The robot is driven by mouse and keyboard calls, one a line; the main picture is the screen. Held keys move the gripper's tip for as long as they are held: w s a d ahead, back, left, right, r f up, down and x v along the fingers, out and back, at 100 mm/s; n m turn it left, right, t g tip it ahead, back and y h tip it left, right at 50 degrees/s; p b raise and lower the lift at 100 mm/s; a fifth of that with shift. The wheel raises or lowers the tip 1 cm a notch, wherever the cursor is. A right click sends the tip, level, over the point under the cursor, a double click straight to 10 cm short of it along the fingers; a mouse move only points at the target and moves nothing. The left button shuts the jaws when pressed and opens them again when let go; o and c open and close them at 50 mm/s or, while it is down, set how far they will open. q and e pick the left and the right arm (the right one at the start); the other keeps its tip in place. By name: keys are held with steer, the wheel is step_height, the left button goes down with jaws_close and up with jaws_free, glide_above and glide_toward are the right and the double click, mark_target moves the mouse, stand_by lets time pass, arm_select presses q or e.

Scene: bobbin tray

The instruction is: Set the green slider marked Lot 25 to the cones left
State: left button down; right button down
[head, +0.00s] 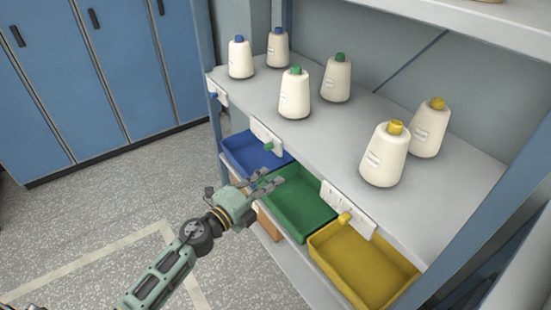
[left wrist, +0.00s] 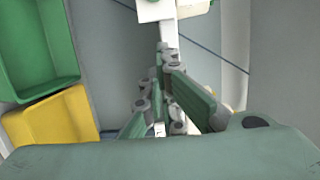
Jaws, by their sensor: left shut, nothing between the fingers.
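The green slider (head: 268,146) is a small knob on a white label plate (head: 262,132) on the shelf's front edge, toward the plate's lower right part. Its print is too small to read. Two white cones with green tops (head: 295,95) (head: 336,80) stand on the shelf behind it. My left gripper (head: 274,178) is shut and empty, in front of the shelf edge, below the slider and over the trays. In the left wrist view the fingertips (left wrist: 163,48) point at a white plate (left wrist: 155,10) with a green piece (left wrist: 192,3) at the top edge.
A blue tray (head: 232,143), a green tray (head: 325,214) and a yellow tray (head: 320,243) sit under the shelf (head: 450,200). A blue slider (head: 213,95) and a yellow slider (head: 345,217) flank the green one. Blue-topped and yellow-topped cones (head: 384,157) stand on the shelf. Floor at left is clear.

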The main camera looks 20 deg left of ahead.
mark_target(276, 148)
arm_select(q)
steer(key=w, duration=0.8)
steer(key=shift+a+b, duration=0.3)
steer(key=shift+a, duration=0.15)
arm_select(e)
steer(key=shift+w+a+f, duration=0.2)
steer(key=shift+w+a, duration=0.05)
steer(key=shift+a, duration=0.15)
arm_select(q)
steer(key=shift+f, duration=0.1)
steer(key=w+a, duration=0.1)
steer(key=w+a+b, duration=0.1)
steer(key=shift+a+f, duration=0.1)
steer(key=shift+a, duration=0.2)
steer(key=shift+w+a, duration=0.15)
arm_select(e)
steer(key=shift+d+f, duration=0.35)
steer(key=shift+f, duration=0.2)
